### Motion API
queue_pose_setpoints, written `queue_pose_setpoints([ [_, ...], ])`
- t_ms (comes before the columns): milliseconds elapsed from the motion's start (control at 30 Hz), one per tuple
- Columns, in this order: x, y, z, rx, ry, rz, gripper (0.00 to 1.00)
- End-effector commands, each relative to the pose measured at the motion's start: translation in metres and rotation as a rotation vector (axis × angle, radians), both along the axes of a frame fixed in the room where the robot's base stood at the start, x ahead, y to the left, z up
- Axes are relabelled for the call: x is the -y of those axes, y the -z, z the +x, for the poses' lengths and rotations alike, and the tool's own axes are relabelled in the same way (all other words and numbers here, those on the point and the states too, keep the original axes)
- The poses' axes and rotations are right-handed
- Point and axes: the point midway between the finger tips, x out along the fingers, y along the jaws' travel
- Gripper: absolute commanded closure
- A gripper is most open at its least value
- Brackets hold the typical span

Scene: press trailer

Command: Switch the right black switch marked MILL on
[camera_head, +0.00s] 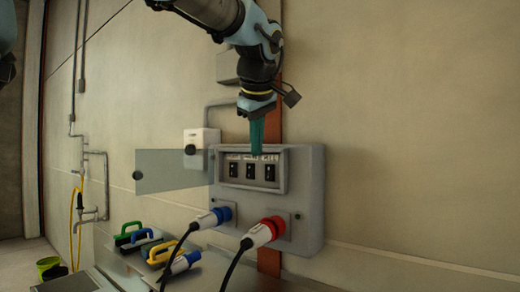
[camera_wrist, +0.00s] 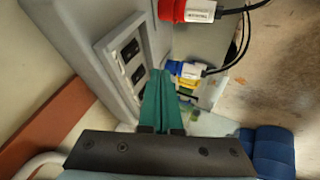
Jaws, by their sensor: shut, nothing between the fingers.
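A grey control box (camera_head: 312,185) on the wall has a recessed panel with three black switches in a row under small white lettering, too blurred to read. The right black switch (camera_head: 270,172) is at the right end, beside the middle switch (camera_head: 251,171) and left switch (camera_head: 234,170). My gripper (camera_head: 257,153) is shut and empty, its teal fingers pointing down at the panel's top edge, above the middle and right switches. In the wrist view the fingers (camera_wrist: 160,72) are together beside the panel; the right switch (camera_wrist: 131,50) shows at the top. Contact cannot be told.
A clear cover (camera_head: 174,172) stands open left of the panel. A blue plug (camera_head: 214,217) and a red plug (camera_head: 264,232) with black cables stick out below. Coloured-handled items (camera_head: 140,234) lie lower left. The wall at right is clear.

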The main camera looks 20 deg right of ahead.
Motion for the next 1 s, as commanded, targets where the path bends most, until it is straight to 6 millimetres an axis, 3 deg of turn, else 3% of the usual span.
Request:
queue_pose_setpoints([
  [400, 0.017, 0.068, 0.045, -0.004, -0.002, 0.005, 1.00],
  [633, 0.045, 0.068, 0.059, -0.001, 0.000, 0.002, 1.00],
  [1000, 0.052, 0.071, 0.062, 0.000, 0.000, 0.000, 1.00],
])
